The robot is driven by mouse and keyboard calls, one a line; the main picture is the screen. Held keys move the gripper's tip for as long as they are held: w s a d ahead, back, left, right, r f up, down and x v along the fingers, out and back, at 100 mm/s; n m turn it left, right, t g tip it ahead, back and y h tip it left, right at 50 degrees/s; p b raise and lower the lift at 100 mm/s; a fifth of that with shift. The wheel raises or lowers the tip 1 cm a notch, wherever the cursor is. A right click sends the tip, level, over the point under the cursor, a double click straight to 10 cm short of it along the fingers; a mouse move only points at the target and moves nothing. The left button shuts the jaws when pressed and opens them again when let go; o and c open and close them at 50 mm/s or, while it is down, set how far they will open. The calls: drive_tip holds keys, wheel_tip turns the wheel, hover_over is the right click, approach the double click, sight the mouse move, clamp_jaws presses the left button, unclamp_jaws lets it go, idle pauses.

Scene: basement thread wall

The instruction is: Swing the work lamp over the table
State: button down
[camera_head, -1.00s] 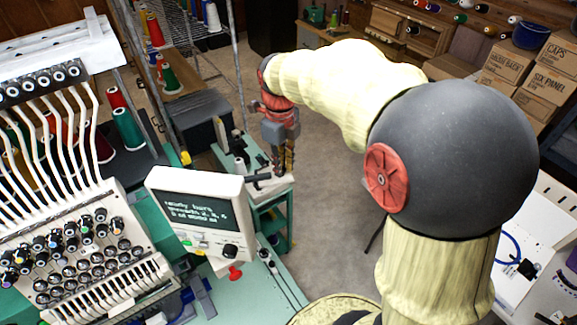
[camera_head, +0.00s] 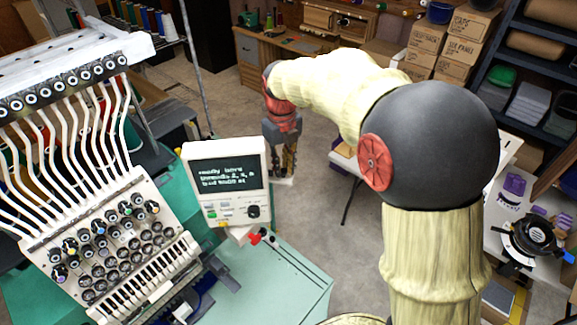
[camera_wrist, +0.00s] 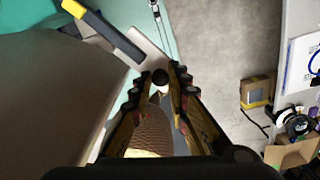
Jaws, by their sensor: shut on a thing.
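My gripper (camera_head: 284,172) hangs just behind the upper right corner of the screen unit. In the wrist view its two fingers (camera_wrist: 167,75) are closed around a small dark ball-like knob (camera_wrist: 160,76). A pale stem and a brown, textured, rounded shape (camera_wrist: 150,132) lie below the knob between the fingers; I take this to be part of the work lamp, but most of it is hidden. In the head view only a small white piece (camera_head: 283,182) shows under the fingertips. The pale green table (camera_head: 275,280) lies in front.
The screen unit (camera_head: 227,180) stands close by at the gripper's left. A multi-needle embroidery machine (camera_head: 110,225) fills the left. Grey floor (camera_head: 315,210) is open to the right. A white table (camera_head: 500,230) with tools, a shelf and stacked boxes (camera_head: 440,50) stand at the right.

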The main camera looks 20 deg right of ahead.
drive_tip(key=shift+s+a+r, duration=0.1)
drive_tip(key=shift+a+r, duration=0.1)
drive_tip(key=shift+r, duration=0.1)
drive_tip(key=c, duration=2.1)
unclamp_jaws()
drive_tip(key=o, duration=0.4)
drive_tip(key=shift+s+f, duration=0.1)
drive_tip(key=shift+f, duration=0.1)
wheel_tip(320, 180, up, 12)
drive_tip(key=shift+r, duration=0.1)
